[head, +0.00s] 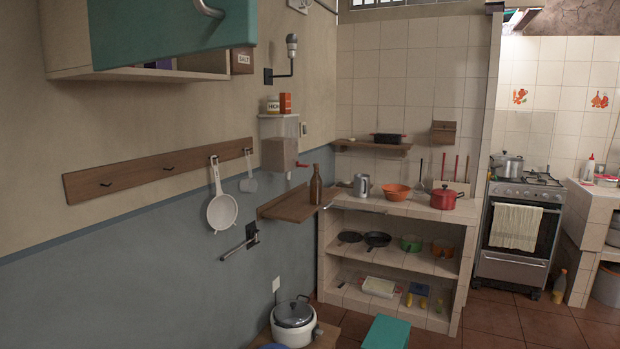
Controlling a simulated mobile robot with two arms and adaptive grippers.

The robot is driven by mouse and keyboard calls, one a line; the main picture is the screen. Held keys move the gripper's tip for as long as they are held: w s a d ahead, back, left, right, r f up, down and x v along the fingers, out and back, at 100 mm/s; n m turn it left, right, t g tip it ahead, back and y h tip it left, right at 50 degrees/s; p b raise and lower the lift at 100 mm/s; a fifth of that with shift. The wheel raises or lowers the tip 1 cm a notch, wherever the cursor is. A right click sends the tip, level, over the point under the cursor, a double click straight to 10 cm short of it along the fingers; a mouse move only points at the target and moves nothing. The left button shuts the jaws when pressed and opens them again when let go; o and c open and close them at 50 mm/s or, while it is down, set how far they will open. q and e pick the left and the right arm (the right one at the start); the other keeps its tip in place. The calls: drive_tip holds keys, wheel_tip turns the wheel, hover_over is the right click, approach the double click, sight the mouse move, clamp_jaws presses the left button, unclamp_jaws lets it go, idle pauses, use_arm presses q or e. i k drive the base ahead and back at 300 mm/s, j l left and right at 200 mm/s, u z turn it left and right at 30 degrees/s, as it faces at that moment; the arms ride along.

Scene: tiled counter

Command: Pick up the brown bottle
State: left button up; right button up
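A brown bottle (316,186) stands upright near the right end of a small wooden wall shelf (286,205), in the middle of the head view. It has a narrow neck and a wider body. Nothing visibly touches it except the shelf under it. Neither of my grippers is in the head view.
A tiled counter (400,206) with a silver kettle, orange bowls and a red pot (443,198) stands behind. A wall dispenser (279,145) hangs above the shelf. A white cooker (293,321) and teal object (388,331) are below. A teal cabinet door (170,30) juts out top left.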

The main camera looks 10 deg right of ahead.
sight(316, 180)
drive_tip(key=i+l+u, duration=0.15)
drive_tip(key=u, duration=0.3)
drive_tip(key=i+l+u, duration=0.25)
drive_tip(key=u, duration=0.15)
